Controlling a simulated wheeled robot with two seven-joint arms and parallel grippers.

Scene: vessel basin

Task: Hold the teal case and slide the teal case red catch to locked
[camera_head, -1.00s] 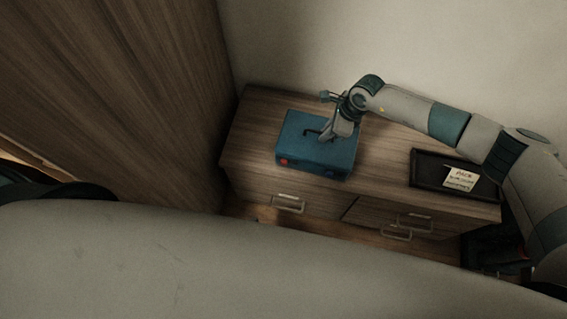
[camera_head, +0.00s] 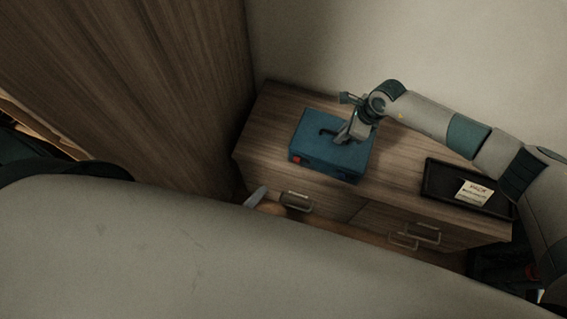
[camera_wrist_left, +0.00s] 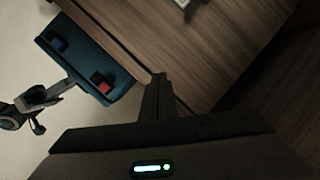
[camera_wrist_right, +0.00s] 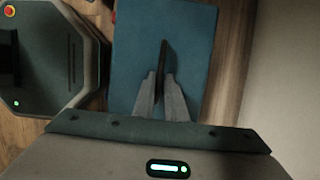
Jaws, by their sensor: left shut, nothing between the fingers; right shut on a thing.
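The teal case (camera_head: 345,160) stands on the wooden dresser. Its red catch (camera_head: 300,160) is on the front side, towards the left end. In the left wrist view the case (camera_wrist_left: 118,78) shows the red catch (camera_wrist_left: 101,80) and a blue catch (camera_wrist_left: 57,44). My right gripper (camera_head: 341,137) is shut on the dark handle (camera_wrist_right: 163,62) on top of the case. My left gripper (camera_head: 257,195) is shut and empty, in front of the dresser and below the case's level. Its fingers (camera_wrist_left: 159,80) are apart from the red catch. I cannot tell the catch's position.
A black tray (camera_head: 438,190) with a lettered card (camera_head: 474,193) sits on the dresser's right part. Drawer handles (camera_head: 296,201) stick out of the dresser front. A tall wooden panel (camera_head: 150,80) stands close on the left. The dresser top between case and tray is mostly clear.

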